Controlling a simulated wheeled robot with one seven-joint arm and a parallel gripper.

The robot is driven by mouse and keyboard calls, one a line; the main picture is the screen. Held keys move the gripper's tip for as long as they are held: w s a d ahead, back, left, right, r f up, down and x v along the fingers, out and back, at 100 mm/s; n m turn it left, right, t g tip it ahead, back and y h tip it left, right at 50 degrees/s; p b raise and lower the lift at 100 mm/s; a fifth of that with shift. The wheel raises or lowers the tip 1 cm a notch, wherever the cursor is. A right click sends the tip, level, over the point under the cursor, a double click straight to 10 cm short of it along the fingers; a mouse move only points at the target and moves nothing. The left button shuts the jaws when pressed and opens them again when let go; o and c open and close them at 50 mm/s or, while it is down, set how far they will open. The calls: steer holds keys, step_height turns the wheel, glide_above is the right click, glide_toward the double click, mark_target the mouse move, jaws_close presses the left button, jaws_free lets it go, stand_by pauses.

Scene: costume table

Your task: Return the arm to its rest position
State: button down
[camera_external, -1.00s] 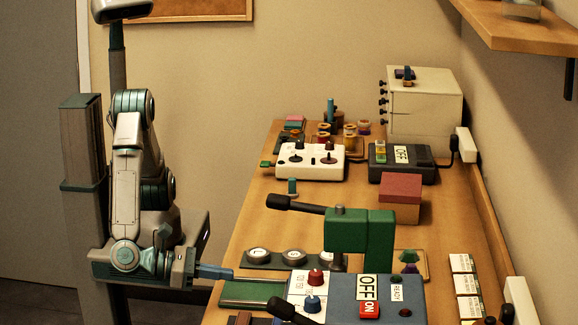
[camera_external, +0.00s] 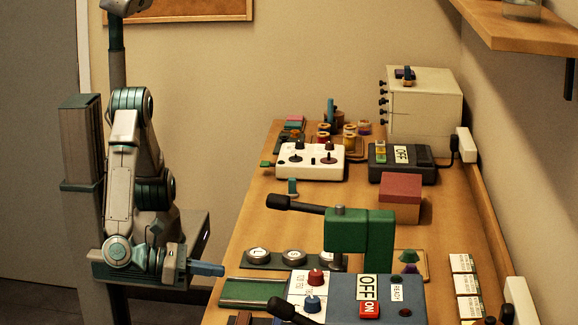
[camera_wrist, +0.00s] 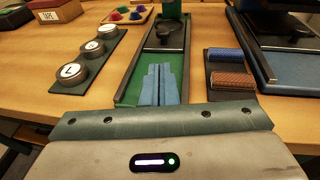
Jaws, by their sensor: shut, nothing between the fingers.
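My gripper (camera_external: 222,270) is at the left edge of the table in the external view, with its blue fingers together and nothing between them. My arm (camera_external: 128,180) is folded close to its column. In the wrist view my gripper's blue fingers (camera_wrist: 160,84) show side by side over the green bed of a press (camera_wrist: 130,90). The fingertips appear short of the green slide (camera_external: 258,291) in the external view, apart from it.
The wooden table (camera_external: 240,235) holds a button strip (camera_external: 290,258), a green press head (camera_external: 358,235), a blue control box (camera_external: 390,298), a white control panel (camera_external: 310,162) and a red-topped box (camera_external: 400,198). A wall shelf (camera_external: 530,35) hangs upper right. Space left of the table is clear.

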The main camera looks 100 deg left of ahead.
steer(key=w+a+r+n+g+y+p, duration=0.1)
steer(key=w+a+n+g+y, duration=0.2)
steer(key=a, duration=0.6)
steer(key=w+a+r+n+g, duration=0.1)
steer(key=w+a+n+g, duration=0.2)
steer(key=a+n, duration=0.4)
steer(key=w+a+r+n+g+y+p, duration=0.1)
steer(key=w+a+n+g+y, duration=0.15)
steer(key=a, duration=0.75)
steer(key=s+a+r+n+g+h+p, duration=0.1)
steer(key=s+a+n+h, duration=0.3)
steer(key=a+n, duration=0.5)
steer(key=s+a+r+n+g+h+p, duration=0.1)
steer(key=s+a+r+n+g+h, duration=0.1)
steer(key=s+a+n, duration=0.4)
steer(key=a+n+g+h, duration=0.1)
steer(key=a+n+h, duration=0.1)
steer(key=n, duration=0.4)
steer(key=shift+a, duration=0.75)
